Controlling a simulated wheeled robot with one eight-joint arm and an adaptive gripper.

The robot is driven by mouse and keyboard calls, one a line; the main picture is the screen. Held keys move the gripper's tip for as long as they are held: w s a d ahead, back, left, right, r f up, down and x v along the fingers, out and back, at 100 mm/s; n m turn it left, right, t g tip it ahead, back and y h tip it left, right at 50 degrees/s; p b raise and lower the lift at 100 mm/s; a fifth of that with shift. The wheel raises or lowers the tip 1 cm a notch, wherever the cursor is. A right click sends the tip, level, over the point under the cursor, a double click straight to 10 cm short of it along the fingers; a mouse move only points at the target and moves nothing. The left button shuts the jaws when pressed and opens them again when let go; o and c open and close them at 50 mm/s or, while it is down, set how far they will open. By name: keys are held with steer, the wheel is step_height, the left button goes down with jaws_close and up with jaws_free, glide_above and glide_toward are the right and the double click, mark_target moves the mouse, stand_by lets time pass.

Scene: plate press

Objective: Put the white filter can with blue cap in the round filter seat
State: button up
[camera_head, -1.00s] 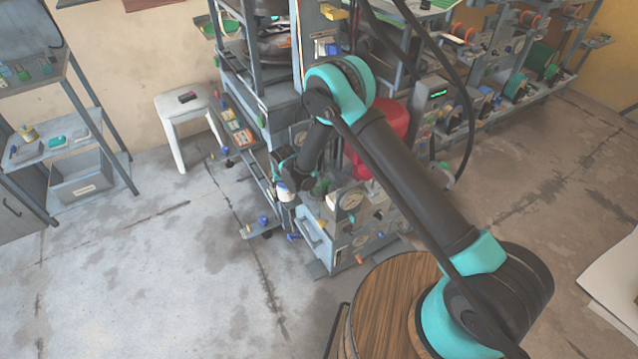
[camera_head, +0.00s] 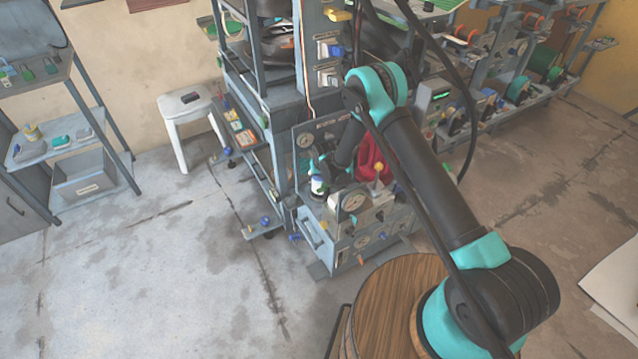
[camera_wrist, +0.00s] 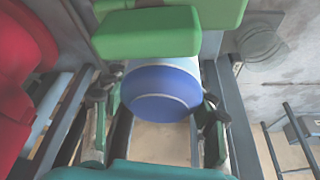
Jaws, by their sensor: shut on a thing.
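The white filter can with blue cap (camera_wrist: 160,92) is in my gripper (camera_wrist: 158,105), its blue cap facing the wrist camera. My gripper's dark jointed fingers stand on both sides of it, and green blocks cover part of its white body. In the head view the can (camera_head: 317,184) is small, at the left front of the press, with my gripper (camera_head: 322,172) beside it. It looks roughly upright there. I cannot make out the round filter seat for certain; whether the can touches anything below is unclear.
The grey press (camera_head: 345,235) has gauges, knobs and a yellow-topped lever (camera_head: 378,168) close to my arm. A red part (camera_head: 370,158) is behind my forearm and fills the wrist view's left side (camera_wrist: 22,75).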

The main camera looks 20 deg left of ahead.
mark_target(321, 178)
steer(key=shift+f, duration=1.7)
steer(key=shift+f, duration=0.15)
steer(key=o, duration=1.4)
steer(key=shift+c, duration=0.2)
steer(key=v, duration=1.2)
